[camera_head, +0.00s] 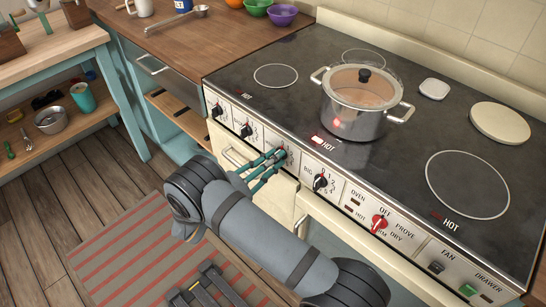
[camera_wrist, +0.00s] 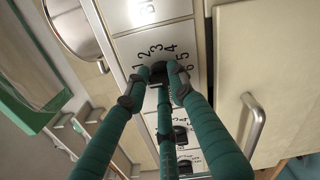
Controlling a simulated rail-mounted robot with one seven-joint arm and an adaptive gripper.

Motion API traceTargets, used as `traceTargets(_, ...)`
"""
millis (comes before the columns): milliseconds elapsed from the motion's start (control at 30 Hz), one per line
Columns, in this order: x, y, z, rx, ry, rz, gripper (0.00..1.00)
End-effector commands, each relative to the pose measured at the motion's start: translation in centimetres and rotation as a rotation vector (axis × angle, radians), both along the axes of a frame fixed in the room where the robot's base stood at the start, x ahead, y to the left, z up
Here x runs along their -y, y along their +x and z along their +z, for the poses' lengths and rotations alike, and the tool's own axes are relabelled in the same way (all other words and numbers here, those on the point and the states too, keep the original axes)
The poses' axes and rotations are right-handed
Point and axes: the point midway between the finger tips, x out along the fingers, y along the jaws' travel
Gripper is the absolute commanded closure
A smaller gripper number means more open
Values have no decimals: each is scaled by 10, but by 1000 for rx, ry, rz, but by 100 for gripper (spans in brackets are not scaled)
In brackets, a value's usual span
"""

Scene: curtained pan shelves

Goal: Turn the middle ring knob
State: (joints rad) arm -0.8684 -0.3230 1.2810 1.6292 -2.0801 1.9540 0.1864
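The stove's front panel (camera_head: 350,197) carries a row of black ring knobs with numbered dials. My gripper (camera_head: 276,157), with three teal fingers, is at the knob between the second knob from the left (camera_head: 247,130) and the knob marked BIG (camera_head: 320,182). In the head view the fingers largely hide this knob. In the wrist view the fingertips close in around the dark knob (camera_wrist: 158,70), and dial numbers 1 to 6 show around it. The fingers appear to touch its sides. The knob's exact pointer direction is hidden.
A lidded steel pot (camera_head: 357,112) stands on the cooktop behind the panel, near a lit HOT label. A red oven knob (camera_head: 379,222) is farther right. A wooden counter (camera_head: 180,45) adjoins the stove at left.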

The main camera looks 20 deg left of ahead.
Motion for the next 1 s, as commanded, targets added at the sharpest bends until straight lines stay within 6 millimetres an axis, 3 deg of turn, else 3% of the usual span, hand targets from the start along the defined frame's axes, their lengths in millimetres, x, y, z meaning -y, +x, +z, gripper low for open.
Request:
traceTargets(233, -4, 1, -1, -1, 2, 15, 61)
traceTargets(1000, -9, -13, -2, 0, 0, 7, 61)
